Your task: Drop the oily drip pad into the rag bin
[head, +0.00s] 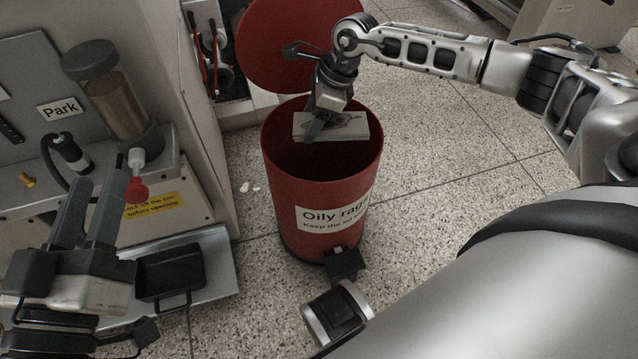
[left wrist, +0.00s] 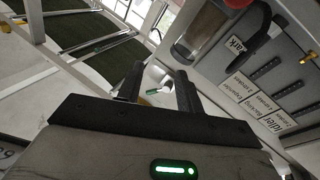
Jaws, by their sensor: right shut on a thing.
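The rag bin (head: 290,195) is a red can on the floor with a label reading "Oily rags". Its round red lid (head: 275,45) stands open at the back. The oily drip pad (head: 352,128) is a flat grey-white sheet with dark stains. My right gripper (head: 316,122) is shut on the pad and holds it over the bin's open mouth, around rim height. My left gripper (head: 92,205) is at the lower left, in front of the machine, with its two fingers apart and nothing between them. It also shows in the left wrist view (left wrist: 158,85).
A machine with a "Park" label (head: 58,109), a brown-filled cylinder (head: 118,105) and a red-and-white valve (head: 136,172) stands at the left. A black tray (head: 170,278) sits on the ledge below it. Speckled floor (head: 440,150) is clear right of the bin.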

